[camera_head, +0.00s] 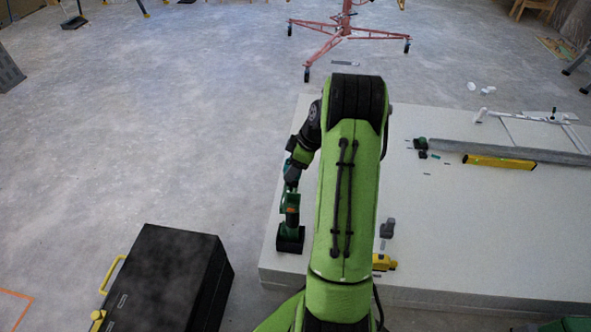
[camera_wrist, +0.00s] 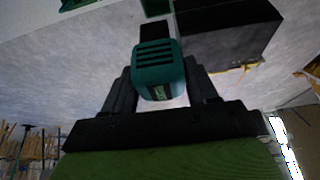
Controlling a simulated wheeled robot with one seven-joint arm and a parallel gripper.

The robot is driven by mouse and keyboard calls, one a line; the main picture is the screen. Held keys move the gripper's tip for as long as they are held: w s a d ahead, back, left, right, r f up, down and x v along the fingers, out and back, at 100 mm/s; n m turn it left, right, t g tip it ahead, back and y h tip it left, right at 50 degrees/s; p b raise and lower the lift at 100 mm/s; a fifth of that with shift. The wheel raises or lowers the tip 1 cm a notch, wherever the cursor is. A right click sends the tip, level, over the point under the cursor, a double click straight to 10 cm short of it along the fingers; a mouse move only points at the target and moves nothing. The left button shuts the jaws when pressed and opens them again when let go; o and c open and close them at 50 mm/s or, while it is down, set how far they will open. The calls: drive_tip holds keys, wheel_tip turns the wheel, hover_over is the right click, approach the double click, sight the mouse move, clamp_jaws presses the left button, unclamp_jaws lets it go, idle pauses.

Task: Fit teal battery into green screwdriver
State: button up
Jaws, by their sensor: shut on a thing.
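My gripper (camera_head: 290,180) points down near the left edge of the light table. In the wrist view the jaws (camera_wrist: 163,95) are shut on the teal battery (camera_wrist: 155,72), a block with dark slots and a small label. A black piece (camera_wrist: 155,32) shows just beyond it, with a green part (camera_wrist: 155,6) farther on. In the head view the dark green screwdriver (camera_head: 290,203) shows directly below my gripper, above a dark base (camera_head: 290,241) on the table. I cannot tell whether the battery is seated in the screwdriver.
A black case (camera_head: 165,275) with yellow handles stands on the floor at left. The table (camera_head: 455,215) also bears a yellow level (camera_head: 499,162), a long grey bar (camera_head: 515,151), a dark green tool (camera_head: 420,146) and a yellow tool (camera_head: 382,262). My arm hides part of the table.

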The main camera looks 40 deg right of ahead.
sight(292, 186)
drive_tip(key=shift+a+r, duration=0.3)
drive_tip(key=shift+s+f, duration=0.1)
drive_tip(key=shift+f+b, duration=2.15)
drive_tip(key=shift+f, duration=0.95)
drive_tip(key=shift+d+f+b, duration=0.1)
drive_tip(key=shift+f+b, duration=0.5)
drive_tip(key=shift+b, duration=0.15)
drive_tip(key=shift+f, duration=0.85)
drive_tip(key=shift+f, duration=0.1)
drive_tip(key=shift+f, duration=0.75)
